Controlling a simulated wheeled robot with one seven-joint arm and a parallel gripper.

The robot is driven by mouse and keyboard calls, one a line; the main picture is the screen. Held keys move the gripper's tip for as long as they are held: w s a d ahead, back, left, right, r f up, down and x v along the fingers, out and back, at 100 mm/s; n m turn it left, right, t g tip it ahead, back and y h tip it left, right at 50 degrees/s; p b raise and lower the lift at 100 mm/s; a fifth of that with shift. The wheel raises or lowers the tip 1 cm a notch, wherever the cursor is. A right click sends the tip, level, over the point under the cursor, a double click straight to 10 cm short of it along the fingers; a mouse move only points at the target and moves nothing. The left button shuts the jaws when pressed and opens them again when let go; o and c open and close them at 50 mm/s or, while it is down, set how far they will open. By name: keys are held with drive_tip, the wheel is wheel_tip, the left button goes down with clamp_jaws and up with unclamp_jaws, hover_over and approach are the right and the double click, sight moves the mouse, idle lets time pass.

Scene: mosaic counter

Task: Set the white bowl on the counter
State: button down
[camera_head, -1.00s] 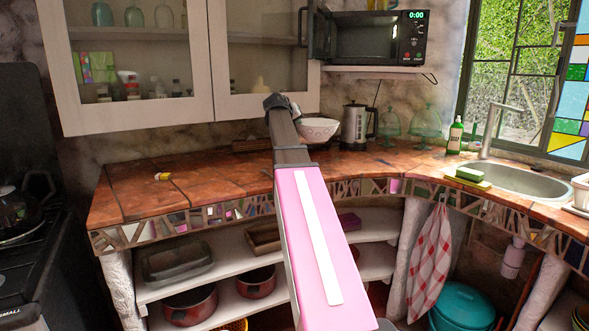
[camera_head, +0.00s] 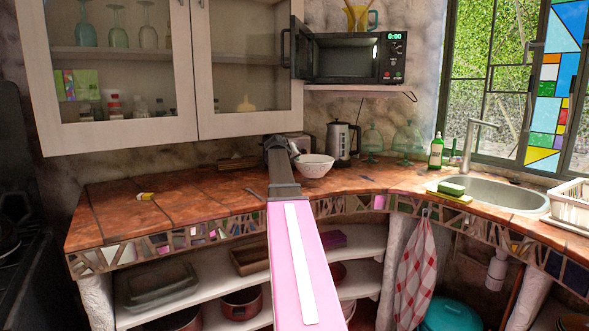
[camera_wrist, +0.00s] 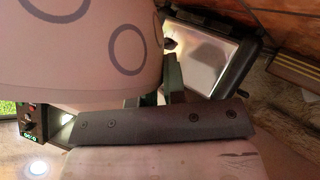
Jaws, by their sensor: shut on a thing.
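The white bowl (camera_head: 317,168) is at the far side of the counter, held at its left rim by my gripper (camera_head: 292,150). In the wrist view the bowl (camera_wrist: 65,40), white with grey rings, fills the upper left, and the gripper (camera_wrist: 172,75) is shut at its edge. The bowl looks upright. It appears over or at the brown tiled counter (camera_head: 190,198); I cannot tell whether its base touches. The fingertips are small and partly hidden in the head view.
A kettle (camera_head: 342,140) and glass domes (camera_head: 372,138) stand behind and right of the bowl. A silver appliance (camera_wrist: 205,55) is close to the gripper. The microwave (camera_head: 347,58) sits on a shelf above.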

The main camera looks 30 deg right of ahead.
drive_tip(key=shift+d+f, duration=0.25)
drive_tip(key=shift+f, duration=1.9)
drive_tip(key=c, duration=1.2)
unclamp_jaws()
drive_tip(key=shift+f, duration=0.1)
drive_tip(key=v, duration=1.2)
drive_tip(key=shift+a, duration=0.1)
